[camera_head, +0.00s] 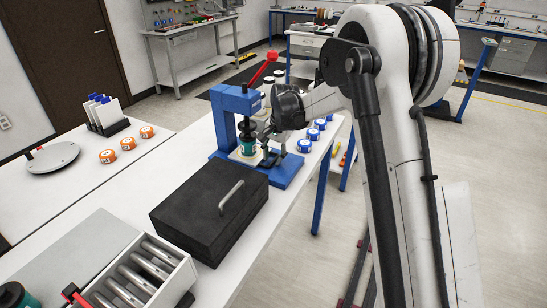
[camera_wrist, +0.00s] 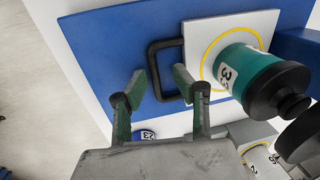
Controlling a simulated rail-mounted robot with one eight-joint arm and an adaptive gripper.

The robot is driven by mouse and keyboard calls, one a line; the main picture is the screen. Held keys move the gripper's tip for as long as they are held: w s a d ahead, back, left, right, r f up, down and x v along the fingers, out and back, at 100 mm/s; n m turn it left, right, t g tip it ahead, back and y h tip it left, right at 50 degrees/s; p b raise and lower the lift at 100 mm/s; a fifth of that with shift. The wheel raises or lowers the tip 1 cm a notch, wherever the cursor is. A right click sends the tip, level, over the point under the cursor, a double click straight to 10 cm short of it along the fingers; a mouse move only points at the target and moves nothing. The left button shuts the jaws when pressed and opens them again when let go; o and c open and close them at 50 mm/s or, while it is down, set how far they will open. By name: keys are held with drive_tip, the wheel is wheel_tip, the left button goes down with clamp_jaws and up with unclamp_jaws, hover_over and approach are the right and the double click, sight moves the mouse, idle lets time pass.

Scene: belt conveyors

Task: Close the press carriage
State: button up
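The press (camera_head: 228,125) is a blue frame on a blue base, with a red-knobbed lever (camera_head: 263,68) raised. Its carriage is a pale square plate with a yellow ring (camera_wrist: 196,40), lying on the blue base. A teal cylinder with black ends (camera_wrist: 246,70) stands on the ring; it also shows in the head view (camera_head: 247,146). A black loop handle (camera_wrist: 154,66) sticks out from the plate. My gripper (camera_wrist: 159,78) is open, with one finger outside the handle's bar and the other inside the loop. In the head view my gripper (camera_head: 270,153) is beside the carriage, partly hidden.
A black box with a metal handle (camera_head: 200,210) stands in front of the press. Blue-and-white round parts (camera_head: 313,134) line the table behind my gripper. Orange discs (camera_head: 128,143) and a grey round plate (camera_head: 53,158) lie at left. A tray of metal rods (camera_head: 145,275) is nearest.

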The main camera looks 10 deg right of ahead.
wheel_tip(320, 180, up, 12)
drive_tip(key=s+d, duration=0.1)
drive_tip(key=shift+d, duration=0.35)
drive_tip(key=shift+s+f, duration=0.1)
drive_tip(key=s+d+r+n+t, duration=0.15)
drive_tip(key=s+r, duration=0.35)
drive_tip(key=s, duration=0.5)
drive_tip(key=s+d+r+n+t, duration=0.15)
drive_tip(key=s+r, duration=0.35)
drive_tip(key=s, duration=0.5)
drive_tip(key=s+d+f+n+t, duration=0.1)
drive_tip(key=s+f+n, duration=0.1)
drive_tip(key=s, duration=0.8)
drive_tip(key=s+d+f+n+t+h, duration=0.1)
drive_tip(key=s+f, duration=0.3)
drive_tip(key=s, duration=0.6)
drive_tip(key=shift+s+f+n+t+h+b, duration=0.15)
drive_tip(key=shift+s+n+t+h+b, duration=0.2)
drive_tip(key=shift+n+t, duration=0.2)
